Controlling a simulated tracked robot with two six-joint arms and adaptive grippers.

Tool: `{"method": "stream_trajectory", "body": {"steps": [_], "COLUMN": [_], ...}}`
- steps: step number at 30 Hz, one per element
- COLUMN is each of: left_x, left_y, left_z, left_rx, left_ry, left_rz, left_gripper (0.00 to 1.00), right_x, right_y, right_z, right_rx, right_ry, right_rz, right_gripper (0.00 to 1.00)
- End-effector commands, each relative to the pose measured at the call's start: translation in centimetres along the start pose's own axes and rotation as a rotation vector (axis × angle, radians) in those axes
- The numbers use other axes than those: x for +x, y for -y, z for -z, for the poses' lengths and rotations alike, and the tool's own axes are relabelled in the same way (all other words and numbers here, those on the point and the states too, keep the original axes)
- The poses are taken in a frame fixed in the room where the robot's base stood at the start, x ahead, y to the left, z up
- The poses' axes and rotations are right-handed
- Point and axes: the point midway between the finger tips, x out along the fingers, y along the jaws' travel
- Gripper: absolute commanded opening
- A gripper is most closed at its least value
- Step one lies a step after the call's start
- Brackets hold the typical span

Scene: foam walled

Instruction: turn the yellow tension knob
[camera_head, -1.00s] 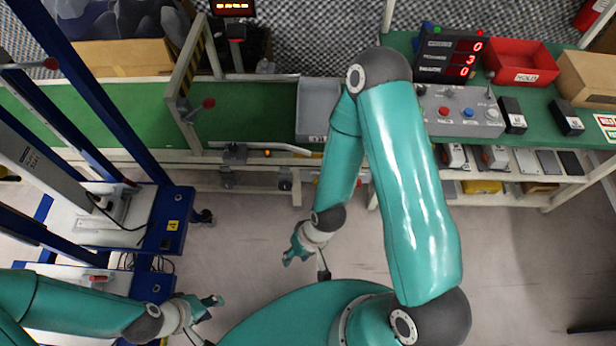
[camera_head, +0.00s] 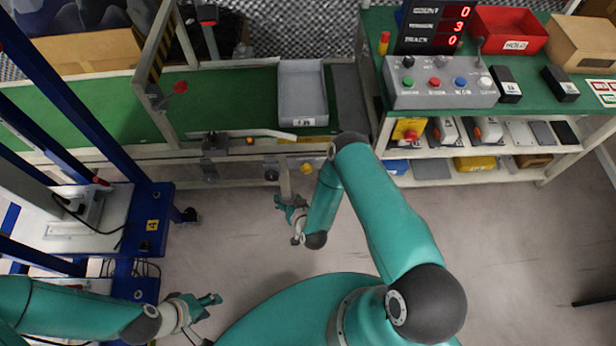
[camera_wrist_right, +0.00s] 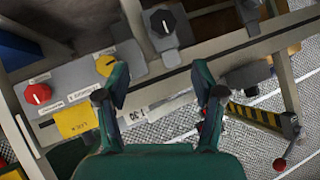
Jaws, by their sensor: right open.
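The yellow tension knob (camera_wrist_right: 106,65) sits on a grey panel with a yellow tag below it. In the head view it shows as a small yellow knob (camera_head: 307,167) on the front of the conveyor bench, beside my right arm. My right gripper (camera_wrist_right: 158,88) is open and empty, its left finger just in front of and beside the yellow knob, apparently not touching it. In the head view my right gripper (camera_head: 287,208) hangs before the bench front. My left gripper (camera_head: 206,304) looks open and empty, low at the left, away from the knob.
A red knob (camera_wrist_right: 38,93) and a dark knob (camera_wrist_right: 163,22) flank the yellow one. A red-handled lever (camera_wrist_right: 281,164) and a striped bar lie lower right. A grey tray (camera_head: 303,92) stands on the green belt. The floor before the bench is clear.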

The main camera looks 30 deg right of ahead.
Motion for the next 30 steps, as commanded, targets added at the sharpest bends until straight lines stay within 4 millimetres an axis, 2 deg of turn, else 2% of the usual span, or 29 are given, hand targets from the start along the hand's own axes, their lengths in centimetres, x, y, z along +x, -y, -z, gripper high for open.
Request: {"method": "stream_trajectory", "body": {"steps": [1, 3, 6, 9, 13, 17, 24, 28, 30], "left_x": [1.9, 2.9, 4.0, 4.6, 5.1, 5.8, 9.0, 10.7, 11.8], "left_y": [0.7, 1.1, 1.4, 1.7, 1.8, 2.1, 3.2, 3.9, 4.3], "left_z": [0.0, 0.0, 0.0, 0.0, 0.0, 0.1, 0.1, 0.1, 0.1], "left_rx": [0.000, 0.000, 0.000, 0.000, 0.000, 0.000, 0.000, 0.000, 0.000], "left_ry": [0.000, 0.000, 0.000, 0.000, 0.000, 0.000, 0.000, 0.000, 0.000], "left_rz": [0.000, 0.000, 0.000, 0.000, 0.000, 0.000, 0.000, 0.000, 0.000], "left_gripper": [0.40, 0.40, 0.40, 0.40, 0.40, 0.40, 0.40, 0.40, 0.40], "right_x": [1.7, 2.2, 1.7, 0.7, -0.2, 0.1, 2.2, 4.5, 4.8], "right_y": [-2.2, -4.3, -6.5, -7.8, -8.5, -8.7, -9.1, -9.4, -9.6], "right_z": [-2.2, -3.0, -4.0, -4.7, -5.0, -4.7, -3.5, -1.6, -1.7], "right_rx": [0.013, 0.022, 0.027, 0.027, 0.025, 0.024, 0.023, 0.024, 0.025], "right_ry": [-0.108, -0.266, -0.450, -0.577, -0.659, -0.676, -0.674, -0.677, -0.671], "right_rz": [-0.025, -0.055, -0.090, -0.116, -0.131, -0.132, -0.131, -0.131, -0.132], "right_gripper": [0.68, 0.68, 0.68, 0.68, 0.68, 0.68, 0.68, 0.68, 0.68]}}
